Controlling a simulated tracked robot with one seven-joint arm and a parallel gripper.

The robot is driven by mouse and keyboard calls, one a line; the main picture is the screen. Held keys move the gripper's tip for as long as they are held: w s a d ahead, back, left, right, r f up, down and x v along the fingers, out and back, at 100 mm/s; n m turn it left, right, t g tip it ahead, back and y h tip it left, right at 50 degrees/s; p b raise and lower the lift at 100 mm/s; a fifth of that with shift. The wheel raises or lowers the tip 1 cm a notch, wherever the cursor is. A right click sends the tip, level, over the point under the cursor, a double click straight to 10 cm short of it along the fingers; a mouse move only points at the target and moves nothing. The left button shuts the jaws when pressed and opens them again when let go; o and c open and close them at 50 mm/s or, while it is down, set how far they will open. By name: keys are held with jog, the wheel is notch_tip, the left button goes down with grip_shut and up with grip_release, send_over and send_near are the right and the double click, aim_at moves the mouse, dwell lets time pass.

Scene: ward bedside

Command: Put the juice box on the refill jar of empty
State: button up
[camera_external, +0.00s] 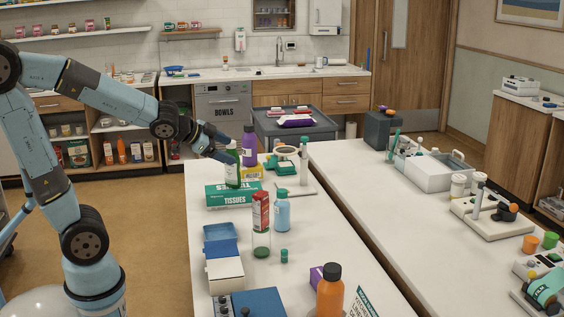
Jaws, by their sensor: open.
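A red and white carton (260,210), which looks like the juice box, stands upright near the middle of the left table. It appears to rest on top of a clear jar with a green base (261,243), probably the refill jar; its label cannot be read. My gripper (226,148) is farther back, over the far left part of this table, and is open. It is apart from the carton and close to a green bottle with a pale label (232,170). Whether its fingers touch that bottle cannot be told at this size.
Near the carton are a teal tissues box (232,194), a blue bottle (282,210) and a small green cap (284,256). A purple bottle (249,145) stands behind. An orange bottle (330,292) stands in front. The right table (400,215) has clear space.

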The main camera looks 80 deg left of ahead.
jog(key=s+d+n+g+h, duration=0.1)
jog(key=s+d+g, duration=0.1)
jog(key=s+d, duration=0.4)
jog(key=s+d+n+g+h, duration=0.1)
jog(key=s+d, duration=0.5)
jog(key=s, duration=0.7)
jog(key=shift+s+d+r+g+h, duration=0.25)
jog(key=shift+g+h, duration=0.45)
jog(key=shift+g, duration=0.3)
